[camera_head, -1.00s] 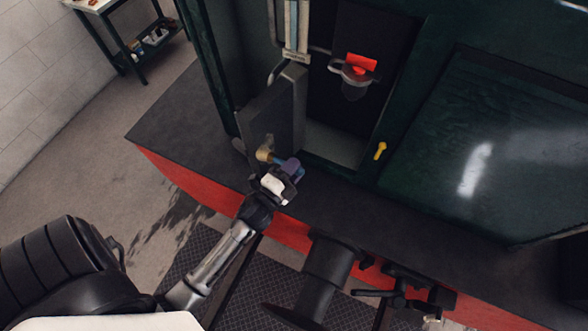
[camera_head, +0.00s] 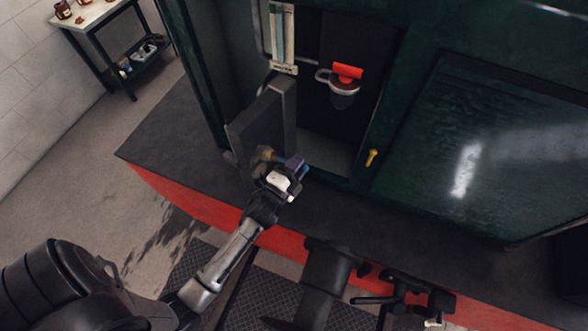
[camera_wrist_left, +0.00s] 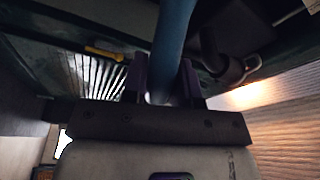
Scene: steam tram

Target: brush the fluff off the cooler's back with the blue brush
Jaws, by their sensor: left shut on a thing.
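My left gripper (camera_head: 290,171) is shut on the blue brush (camera_head: 281,160), just in front of the open cabinet. The brush's tan head (camera_head: 265,154) points left and lies at the lower edge of a dark grey upright slab (camera_head: 256,128), which looks like the cooler. I cannot tell whether the bristles touch it. In the left wrist view, the blue handle (camera_wrist_left: 173,40) rises between the purple finger pads. Pale fins (camera_wrist_left: 97,74) show behind it to the left. No fluff can be made out.
The dark green cabinet holds a red-topped lidded jar (camera_head: 344,86) on a bracket and pale upright books or binders (camera_head: 283,35). A yellow knob (camera_head: 371,157) sits on its right frame. The dark ledge (camera_head: 165,140) is bare at left. A side table (camera_head: 98,14) stands at the back left.

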